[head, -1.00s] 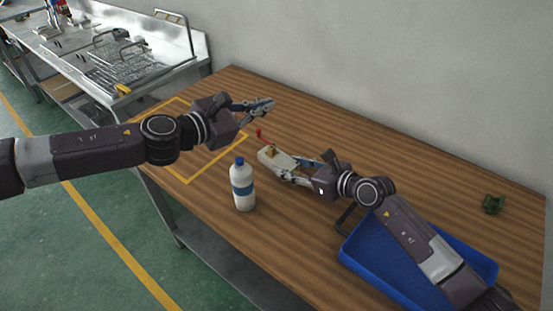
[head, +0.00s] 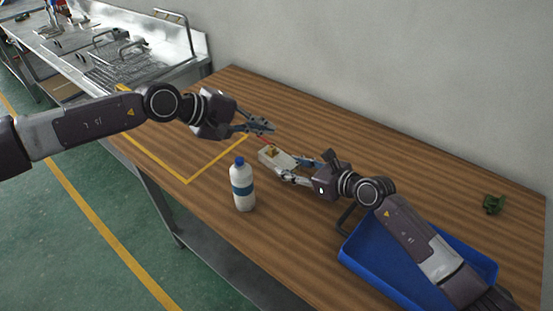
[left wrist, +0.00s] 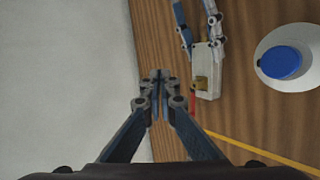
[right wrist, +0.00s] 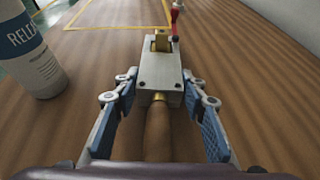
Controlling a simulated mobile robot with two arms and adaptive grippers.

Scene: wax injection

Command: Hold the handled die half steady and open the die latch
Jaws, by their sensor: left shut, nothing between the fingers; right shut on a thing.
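The die (head: 277,157) is a pale grey block on the wooden table, with a brass piece (right wrist: 161,43) in its far end and a wooden handle (right wrist: 158,132) toward me. A red lever (right wrist: 177,14) stands at its far right corner and also shows in the left wrist view (left wrist: 193,103). My right gripper (head: 289,170) is shut on the die, its fingers on either side of the block's near end. My left gripper (head: 270,128) is shut and empty, above the table just beyond the red lever. The lever is partly hidden in the head view.
A white bottle (head: 242,186) with a blue cap stands left of the die. A blue tray (head: 357,258) lies under my right arm. A yellow outline (head: 187,182) marks mostly clear tabletop. A wall borders the back.

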